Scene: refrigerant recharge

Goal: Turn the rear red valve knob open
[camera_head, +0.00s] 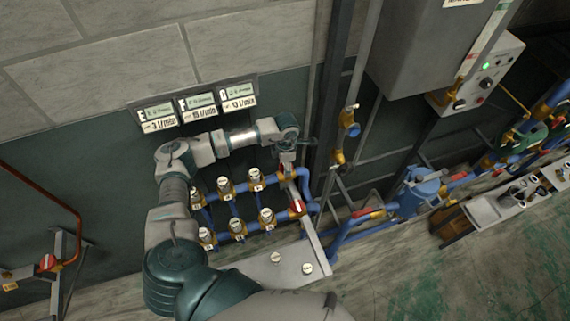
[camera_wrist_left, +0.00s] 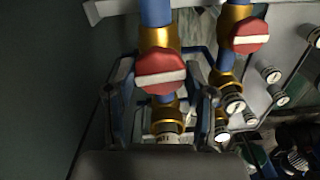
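The rear red valve knob (camera_wrist_left: 160,70) has a white bar across its face and sits on a brass valve body on a blue pipe. In the left wrist view it lies just beyond and between my left gripper's fingertips (camera_wrist_left: 161,95), which are spread and empty. Contact with the knob does not show. In the head view my left gripper (camera_head: 290,160) is over the right end of the rear pipe and largely hides this knob. The front red knob (camera_head: 297,206) is clear of the gripper; it also shows in the left wrist view (camera_wrist_left: 247,35). My right gripper is out of view.
Several brass valves with white caps (camera_head: 225,186) stand on the two blue pipes left of the knobs. A label panel (camera_head: 198,104) hangs on the wall above. A grey frame plate (camera_head: 316,240) borders the pipes on the right. A blue pump (camera_head: 418,192) stands farther right.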

